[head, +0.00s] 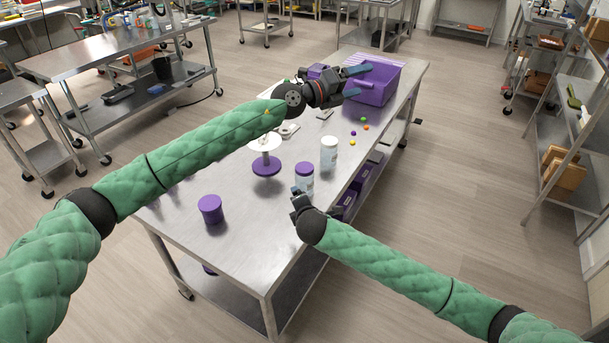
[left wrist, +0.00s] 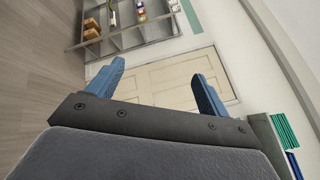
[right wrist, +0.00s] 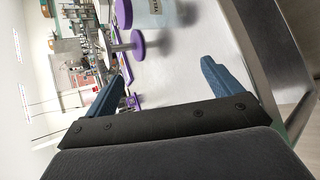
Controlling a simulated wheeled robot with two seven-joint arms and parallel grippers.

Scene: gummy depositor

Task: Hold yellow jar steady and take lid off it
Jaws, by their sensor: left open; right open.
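No jar looks plainly yellow. A clear jar with a purple lid (head: 305,178) stands upright on the steel table, and a pale jar with a white lid (head: 329,153) stands behind it. The purple-lidded jar's labelled body (right wrist: 155,12) shows at the top of the right wrist view; its label is cut off and I cannot read it. My right gripper (head: 309,198) is open and empty, low beside the front of that jar. My left gripper (head: 363,81) is open and empty, raised in front of the purple bin and well away from the jars.
A purple bin (head: 378,83) stands at the table's far end. A purple canister (head: 210,209) sits at the near left, and a white stand with a purple base (head: 266,165) is left of the jars. Small coloured balls (head: 364,127) lie right of the jars. The near table surface is mostly clear.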

